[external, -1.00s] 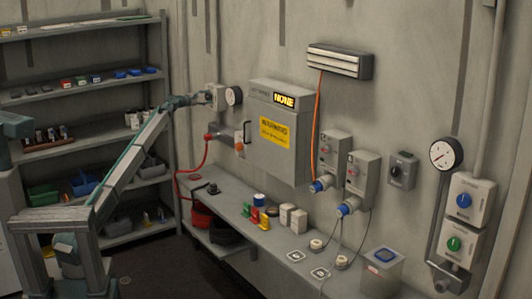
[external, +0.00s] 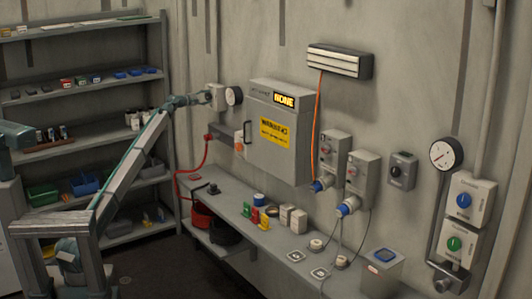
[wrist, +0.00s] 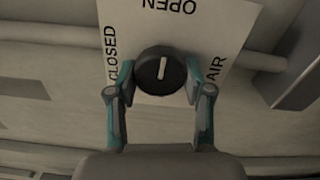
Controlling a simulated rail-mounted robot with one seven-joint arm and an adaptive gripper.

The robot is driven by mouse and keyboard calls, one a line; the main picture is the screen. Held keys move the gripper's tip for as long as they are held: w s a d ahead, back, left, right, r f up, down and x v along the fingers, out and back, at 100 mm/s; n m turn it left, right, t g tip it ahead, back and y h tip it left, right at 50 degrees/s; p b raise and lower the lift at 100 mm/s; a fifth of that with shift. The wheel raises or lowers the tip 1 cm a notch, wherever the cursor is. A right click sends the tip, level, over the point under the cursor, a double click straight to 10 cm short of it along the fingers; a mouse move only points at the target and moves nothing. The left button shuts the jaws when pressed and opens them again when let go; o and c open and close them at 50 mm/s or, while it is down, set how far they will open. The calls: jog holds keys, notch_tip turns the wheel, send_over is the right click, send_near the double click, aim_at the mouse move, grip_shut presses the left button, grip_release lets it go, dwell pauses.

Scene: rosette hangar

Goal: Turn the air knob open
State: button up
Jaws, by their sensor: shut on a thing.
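The air knob is a round black knob (wrist: 161,72) with a white marker line, on a white plate (wrist: 225,45) in the wrist view. The plate reads CLOSED at left, OPEN at top and AIR at right. The marker line stands nearly upright in the picture, slightly tilted, its upper end toward OPEN. My gripper (wrist: 160,80) is shut on the knob, one teal-and-grey finger on each side. In the external view my gripper (external: 201,99) reaches a small grey wall box (external: 217,96); the knob itself is hidden there.
A grey cabinet (external: 278,130) with a yellow warning sign is further right. A red hose (external: 193,172) hangs below, above a cluttered bench (external: 225,205). Shelves (external: 85,100) stand behind my arm.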

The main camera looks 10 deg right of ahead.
jog(key=o, duration=1.2)
jog(key=shift+c, duration=0.2)
jog(key=shift+s, duration=0.1)
jog(key=v, duration=1.2)
